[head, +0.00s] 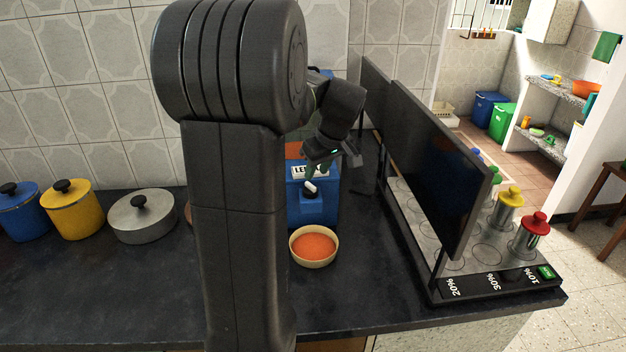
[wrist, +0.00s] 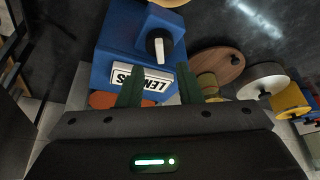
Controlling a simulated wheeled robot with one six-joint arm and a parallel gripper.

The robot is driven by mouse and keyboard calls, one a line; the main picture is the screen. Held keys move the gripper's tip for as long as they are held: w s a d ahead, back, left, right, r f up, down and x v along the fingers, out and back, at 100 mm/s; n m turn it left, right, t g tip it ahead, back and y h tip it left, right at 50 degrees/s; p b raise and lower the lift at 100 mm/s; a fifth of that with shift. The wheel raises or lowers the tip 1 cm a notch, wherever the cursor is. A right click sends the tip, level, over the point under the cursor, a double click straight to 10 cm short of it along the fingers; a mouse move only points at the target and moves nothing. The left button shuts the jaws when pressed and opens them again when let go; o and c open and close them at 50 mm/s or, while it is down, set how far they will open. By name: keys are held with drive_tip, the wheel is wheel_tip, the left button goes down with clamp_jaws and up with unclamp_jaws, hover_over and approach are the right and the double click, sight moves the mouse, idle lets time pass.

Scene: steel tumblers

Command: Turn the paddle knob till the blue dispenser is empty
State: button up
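The blue dispenser (head: 318,213) stands on the dark counter, its label partly hidden by my gripper. Orange lentils show at its top (head: 294,151), partly covered by my arm. Its paddle knob (head: 310,188), black with a white bar, is on the front below the label. In the wrist view the knob (wrist: 158,46) is ahead of my fingertips and the dispenser body (wrist: 125,35) fills the upper left. My gripper (wrist: 160,84) is open and empty, its two green fingers apart on either side of the label, not touching the knob. A bowl (head: 313,261) holding orange lentils sits under the dispenser front.
A dark upright panel (head: 440,165) and a rack (head: 495,285) with steel tumblers, one red-lidded (head: 530,235) and one yellow-lidded (head: 508,208), stand to the right. Blue (head: 20,212), yellow (head: 72,210) and grey (head: 142,218) pots stand left. The counter front is clear.

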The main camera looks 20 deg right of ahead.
sight(311, 185)
drive_tip(key=x, duration=0.5)
drive_tip(key=shift+f, duration=0.1)
clamp_jaws()
